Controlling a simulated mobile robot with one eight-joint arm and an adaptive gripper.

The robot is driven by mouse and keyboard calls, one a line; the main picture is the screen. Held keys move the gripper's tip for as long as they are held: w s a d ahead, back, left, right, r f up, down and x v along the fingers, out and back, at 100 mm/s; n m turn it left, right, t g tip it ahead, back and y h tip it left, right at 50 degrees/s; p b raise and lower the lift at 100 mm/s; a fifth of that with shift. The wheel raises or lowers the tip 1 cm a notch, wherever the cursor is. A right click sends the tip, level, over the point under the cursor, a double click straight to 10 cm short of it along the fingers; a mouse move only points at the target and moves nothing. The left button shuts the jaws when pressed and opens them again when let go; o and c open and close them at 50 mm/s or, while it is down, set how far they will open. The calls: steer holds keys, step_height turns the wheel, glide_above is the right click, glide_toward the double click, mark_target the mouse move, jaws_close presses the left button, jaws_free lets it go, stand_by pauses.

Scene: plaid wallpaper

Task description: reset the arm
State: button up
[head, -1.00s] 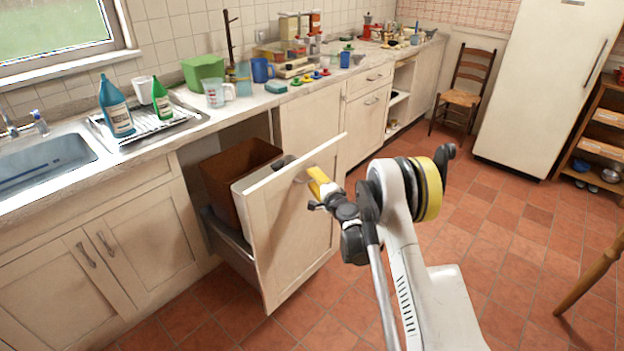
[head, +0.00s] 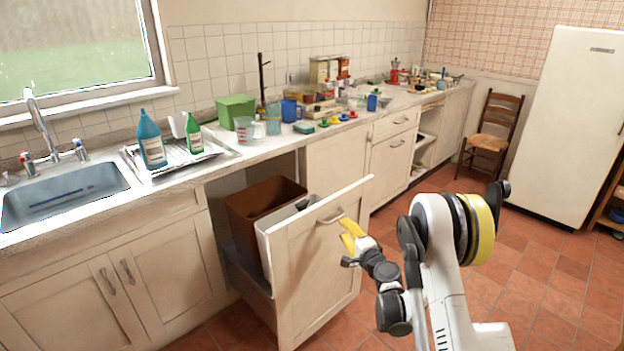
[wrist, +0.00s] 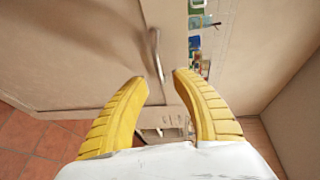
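My gripper (head: 350,238), with yellow fingers, is in front of the pulled-out cabinet drawer (head: 305,270), just below and right of its metal handle (head: 332,217). In the wrist view my gripper (wrist: 161,78) has its two curved fingers apart with nothing between the tips. The handle (wrist: 155,52) lies beyond the tips there, apart from them. My arm is bent and reaches toward the drawer front.
A brown bin (head: 250,205) stands in the open drawer. The counter above holds a blue bottle (head: 151,140), a green box (head: 235,110) and several cups. A chair (head: 490,135) and a fridge (head: 572,120) stand at the back right. The tiled floor between is clear.

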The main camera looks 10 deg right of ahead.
steer(key=s+a+r+n+g, duration=0.1)
steer(key=s+a+r+n, duration=0.1)
steer(key=r, duration=0.4)
steer(key=s+a+r+n+g, duration=0.1)
steer(key=s+a+r+n, duration=0.1)
steer(key=r, duration=0.3)
steer(key=s+a+r+n+g, duration=0.3)
steer(key=s+r+n, duration=0.2)
steer(key=s+r, duration=0.5)
steer(key=s+d+f+n+g+h, duration=0.1)
steer(key=s+d+n+g+h, duration=0.1)
steer(key=s, duration=1.3)
steer(key=s+d+f+n+g+h, duration=0.2)
steer(key=s+n, duration=0.1)
steer(key=s, duration=1.2)
steer(key=shift+s+d+f+n, duration=0.3)
steer(key=shift+d+n, duration=0.05)
steer(key=shift+n, duration=0.05)
